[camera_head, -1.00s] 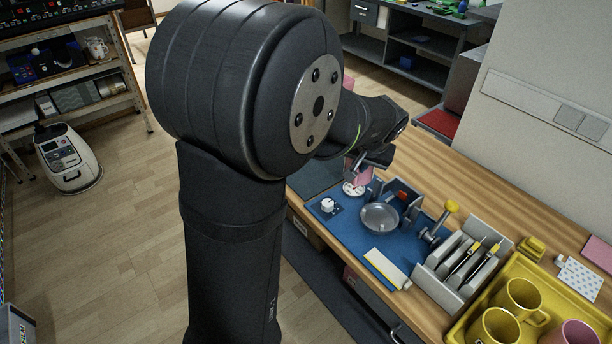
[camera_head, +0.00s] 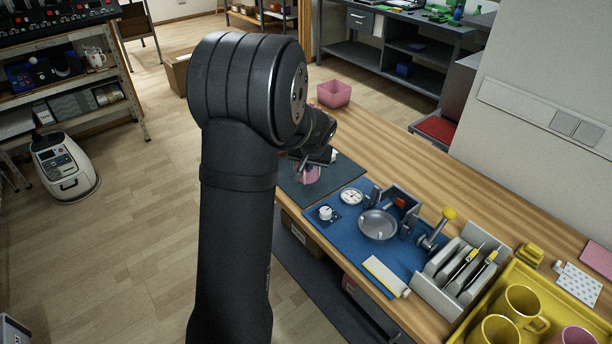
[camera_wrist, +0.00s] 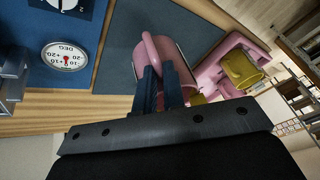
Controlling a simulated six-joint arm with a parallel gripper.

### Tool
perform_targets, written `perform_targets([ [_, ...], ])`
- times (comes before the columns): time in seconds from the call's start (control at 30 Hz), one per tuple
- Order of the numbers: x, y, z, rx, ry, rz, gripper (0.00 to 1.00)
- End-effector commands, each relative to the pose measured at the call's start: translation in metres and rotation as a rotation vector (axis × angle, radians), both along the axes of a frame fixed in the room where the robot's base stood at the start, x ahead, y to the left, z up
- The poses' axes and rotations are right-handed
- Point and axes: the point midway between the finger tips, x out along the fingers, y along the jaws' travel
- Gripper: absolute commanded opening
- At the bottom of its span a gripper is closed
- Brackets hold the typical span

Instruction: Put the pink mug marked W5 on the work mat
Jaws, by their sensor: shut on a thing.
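A pink mug (camera_head: 308,177) hangs from my gripper (camera_head: 313,163) over the dark grey mat (camera_head: 343,181), the bare one beside the blue mat. In the wrist view, my gripper's fingers (camera_wrist: 162,82) are shut on the mug's handle, and the pink mug (camera_wrist: 153,47) is seen at close range. The dark grey mat (camera_wrist: 117,52) lies below and beside it. I cannot tell whether the mug touches the mat. No W5 mark can be read.
The blue mat (camera_head: 341,231) beside it carries a dial, a knob, a round grey pan and a press fixture. A pink bin (camera_head: 334,94) stands at the table's far end; in the wrist view this bin (camera_wrist: 213,70) holds something yellow. A yellow tray (camera_head: 524,278) with mugs is at lower right.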

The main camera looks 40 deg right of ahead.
Motion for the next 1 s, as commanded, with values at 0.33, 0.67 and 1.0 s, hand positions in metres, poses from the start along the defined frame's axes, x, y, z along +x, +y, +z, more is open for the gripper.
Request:
perform_targets([
  [0.33, 0.001, 0.000, -0.037, 0.000, 0.000, -0.002, 0.00],
  [0.67, 0.001, -0.001, -0.041, -0.002, -0.002, -0.002, 0.00],
  [1.0, 0.001, 0.000, -0.043, 0.000, -0.001, -0.001, 0.31],
])
